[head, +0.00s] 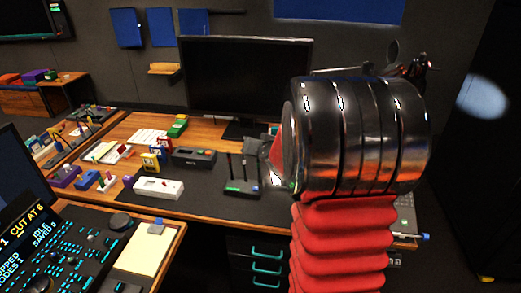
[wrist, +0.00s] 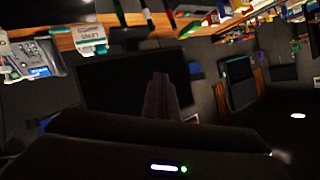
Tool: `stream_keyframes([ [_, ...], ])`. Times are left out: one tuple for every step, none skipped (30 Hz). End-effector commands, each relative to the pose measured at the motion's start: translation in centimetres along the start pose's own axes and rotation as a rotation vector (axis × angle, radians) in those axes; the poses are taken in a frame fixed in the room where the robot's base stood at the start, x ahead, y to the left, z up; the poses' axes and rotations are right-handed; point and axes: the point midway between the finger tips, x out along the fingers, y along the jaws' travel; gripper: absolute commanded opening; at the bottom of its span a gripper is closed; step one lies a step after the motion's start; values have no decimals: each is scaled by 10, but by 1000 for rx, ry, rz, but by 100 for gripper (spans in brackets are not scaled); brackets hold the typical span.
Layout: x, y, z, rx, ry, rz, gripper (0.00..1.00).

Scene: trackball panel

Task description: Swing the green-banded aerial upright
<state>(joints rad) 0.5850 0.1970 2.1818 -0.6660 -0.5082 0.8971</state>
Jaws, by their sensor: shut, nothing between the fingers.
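A small black box (head: 243,188) with thin dark aerials (head: 231,166) stands on the dark desk mat in the head view, just left of my arm. A green patch shows on its front. The aerials I can make out stand roughly upright; I cannot tell which one has a green band, and my arm may hide part of the box's right side. My gripper (wrist: 160,92) shows in the wrist view as dark fingers, shut and empty, with no aerial between or touching them. In the head view my gripper is hidden behind my arm.
A black monitor (head: 245,75) stands behind the box. A grey-black device (head: 194,157) and a white block (head: 158,188) lie to its left, with several small coloured items beyond. A console (head: 75,255) is at the front left. Bare mat (head: 205,205) lies before the box.

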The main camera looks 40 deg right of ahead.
Motion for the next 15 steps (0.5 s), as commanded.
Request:
stream_keyframes([
  [-10,-12,-3,-28,-7,16,0],
  [-15,-17,-3,-43,-14,29,0],
  [-22,-23,-3,-63,-25,47,0],
  [-28,-28,-2,-79,-33,59,0],
  [-34,-32,-2,-91,-43,71,0],
  [-42,-38,-1,-110,-55,85,0],
  [-48,-43,0,-124,-65,95,0],
  [-55,-47,2,-137,-76,105,0],
  [-64,-53,4,-153,-91,117,0],
  [-70,-57,6,-167,-103,125,0],
  [-77,-61,8,-179,-116,132,0],
  [-87,-66,12,-195,-135,142,0],
  [-94,-70,15,-206,-148,148,0],
  [-102,-74,18,-219,-163,154,0],
  [-112,-79,22,-234,-182,158,0],
])
